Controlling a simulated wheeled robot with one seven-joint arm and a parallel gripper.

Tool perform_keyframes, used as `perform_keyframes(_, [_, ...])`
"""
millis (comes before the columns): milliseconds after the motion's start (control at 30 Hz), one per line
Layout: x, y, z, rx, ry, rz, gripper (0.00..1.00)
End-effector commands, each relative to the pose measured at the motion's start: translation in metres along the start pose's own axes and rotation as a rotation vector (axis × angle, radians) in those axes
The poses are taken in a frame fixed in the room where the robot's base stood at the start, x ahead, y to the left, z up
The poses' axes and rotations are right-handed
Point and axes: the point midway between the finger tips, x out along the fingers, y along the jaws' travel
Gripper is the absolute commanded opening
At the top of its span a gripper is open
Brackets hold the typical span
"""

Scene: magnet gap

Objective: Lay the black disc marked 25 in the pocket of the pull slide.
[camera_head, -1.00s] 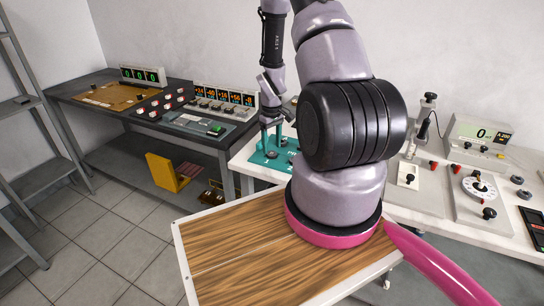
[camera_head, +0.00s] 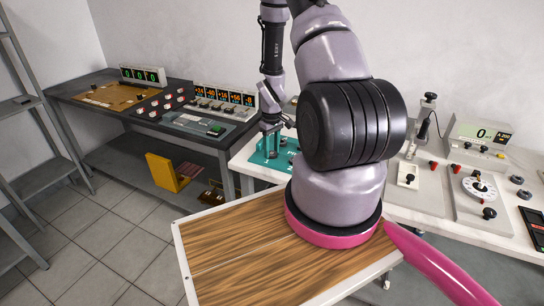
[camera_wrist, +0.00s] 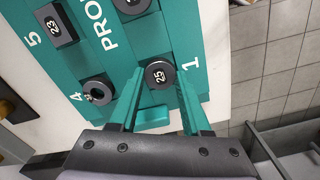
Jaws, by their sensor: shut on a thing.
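The black disc marked 25 (camera_wrist: 161,75) is between the fingertips of my gripper (camera_wrist: 158,72) in the wrist view, with the teal fingers shut on it. It is at the teal board, by the printed 1; I cannot tell whether it still touches the board. In the head view my gripper (camera_head: 272,143) points down over the teal board (camera_head: 259,159); the disc is too small to make out there. I cannot identify the pull slide or its pocket with certainty in either view.
The teal board (camera_wrist: 85,60) also holds a black ring-like disc (camera_wrist: 97,90) by the 4, a square black block marked 23 (camera_wrist: 56,24) and another dark piece (camera_wrist: 131,4). Right of my arm, the white bench carries a dial (camera_head: 479,188), knobs and a display (camera_head: 480,134).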

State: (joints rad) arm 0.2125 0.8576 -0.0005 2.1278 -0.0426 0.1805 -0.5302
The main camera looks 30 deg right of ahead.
Motion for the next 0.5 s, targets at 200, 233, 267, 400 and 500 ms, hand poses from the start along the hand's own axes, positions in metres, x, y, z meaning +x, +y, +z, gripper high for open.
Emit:
perform_keyframes(200, [-0.015, 0.001, -0.001, 0.0, 0.002, 0.001, 0.0])
perform_keyframes(233, [-0.018, 0.0, -0.001, -0.001, 0.002, 0.001, 0.0])
perform_keyframes(267, [-0.02, 0.001, -0.001, -0.001, 0.002, 0.001, 0.0])
perform_keyframes(400, [-0.031, 0.0, -0.001, -0.001, 0.002, 0.001, 0.0])
perform_keyframes(500, [-0.039, 0.0, -0.001, 0.0, 0.002, 0.001, 0.0])
